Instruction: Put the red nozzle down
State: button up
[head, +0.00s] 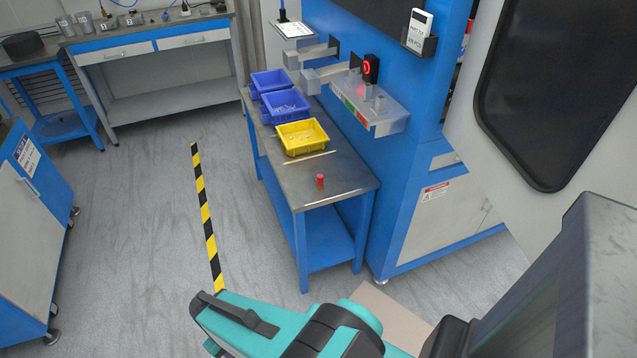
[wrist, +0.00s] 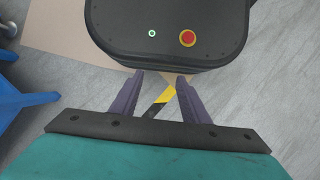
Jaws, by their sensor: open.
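The red nozzle (head: 320,181) stands upright on the near part of the metal-topped blue table (head: 345,178) in the head view. Nothing touches it. My gripper shows in the wrist view (wrist: 158,100), with its two purple-grey fingers apart and nothing between them. It points down over the floor, away from the table. The nozzle is not in the wrist view. The gripper's fingers are not visible in the head view, where my teal arm fills the bottom.
A yellow bin (head: 303,137) and blue bins (head: 285,106) stand behind the nozzle, with a thin strip (head: 309,158) lying between. A clear tray (head: 372,108) juts from the blue machine at the right. Black-and-yellow tape (head: 205,215) marks the open floor.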

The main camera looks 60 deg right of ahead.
jog(key=w+d+r+m+t+p, duration=0.1)
jog(key=w+d+r, duration=0.4)
jog(key=d, duration=0.3)
jog(key=w+d+r+t+p, duration=0.1)
jog(key=w+d+r, duration=0.45)
jog(key=d, duration=0.35)
jog(key=w+d+r+m+t+p, duration=0.1)
jog(key=w+d+r, duration=0.45)
jog(key=d, duration=0.25)
notch_tip(320, 180, up, 25)
jog(key=m+t+p, duration=0.2)
send_over(320, 177)
jog(key=shift+f, duration=0.2)
jog(key=shift+f+p, duration=0.6)
jog(key=shift+f, duration=3.6)
jog(key=shift+f, duration=0.1)
